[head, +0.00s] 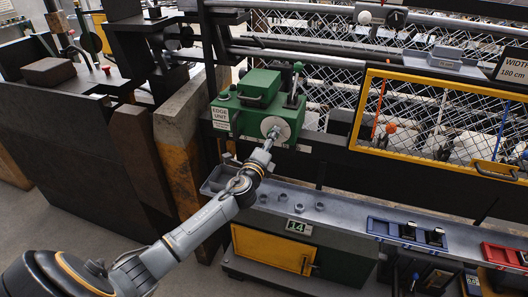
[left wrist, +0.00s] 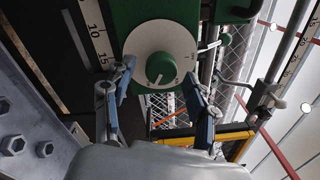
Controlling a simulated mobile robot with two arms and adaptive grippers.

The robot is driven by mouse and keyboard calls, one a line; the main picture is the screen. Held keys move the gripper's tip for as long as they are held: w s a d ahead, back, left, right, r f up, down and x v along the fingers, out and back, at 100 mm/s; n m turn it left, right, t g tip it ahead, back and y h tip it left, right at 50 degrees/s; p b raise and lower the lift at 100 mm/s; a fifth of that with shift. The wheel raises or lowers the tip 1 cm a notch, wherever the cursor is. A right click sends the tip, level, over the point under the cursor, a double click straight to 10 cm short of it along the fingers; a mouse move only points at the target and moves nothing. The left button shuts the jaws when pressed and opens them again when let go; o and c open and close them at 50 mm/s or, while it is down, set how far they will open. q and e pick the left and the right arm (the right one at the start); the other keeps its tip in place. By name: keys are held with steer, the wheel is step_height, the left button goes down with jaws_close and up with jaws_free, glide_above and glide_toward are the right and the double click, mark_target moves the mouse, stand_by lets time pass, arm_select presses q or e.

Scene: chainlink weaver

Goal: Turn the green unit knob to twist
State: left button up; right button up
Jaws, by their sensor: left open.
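The green edge unit (head: 258,105) stands at the back, left of the mesh, with a sign reading EDGE UNIT. Its round pale dial (head: 277,127) faces me. In the left wrist view, the green knob (left wrist: 161,67) sits at the middle of the dial (left wrist: 145,42), with a white pointer mark toward its lower edge. My left gripper (head: 271,137) is open in front of the dial. Its blue-grey fingers lie on either side of the knob, apart from it in the picture. My right gripper is not in view.
A green-tipped lever (head: 295,85) rises beside the dial. Below are a grey ledge (head: 350,208) with several nuts, a blue tray (head: 400,234) and a red tray (head: 497,255). A yellow-framed mesh guard (head: 362,105) stands to the right.

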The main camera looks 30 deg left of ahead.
arm_select(q)
steer(key=v, duration=1)
steer(key=shift+s, duration=0.3)
steer(key=shift+d, duration=0.1)
steer(key=s+f+n+g, duration=0.3)
steer(key=s+f, duration=0.1)
steer(key=f, duration=0.8)
steer(key=s+f+n+g+h+b, duration=0.1)
steer(key=s+f+n+g, duration=0.2)
steer(key=f, duration=1)
steer(key=s+f+n+g, duration=0.25)
steer(key=s+f, duration=0.25)
steer(key=f, duration=0.7)
steer(key=s+d+f+n+g+h+b, duration=0.1)
steer(key=s+d+f+n+g, duration=0.15)
steer(key=s+f, duration=0.6)
steer(key=s+d+f+n+g+h, duration=0.1)
steer(key=s+d+f+n+g, duration=0.15)
steer(key=s+f, duration=0.65)
steer(key=s+d+f+n+g, duration=0.1)
steer(key=s+d+f+n, duration=0.1)
steer(key=s, duration=0.7)
steer(key=s+d+f+n+g, duration=0.2)
steer(key=s+d+f, duration=0.2)
steer(key=s, duration=0.6)
steer(key=shift+d+f+h+b, duration=0.2)
steer(key=shift+d+h+b, duration=0.1)
steer(key=shift+d+h, duration=0.1)
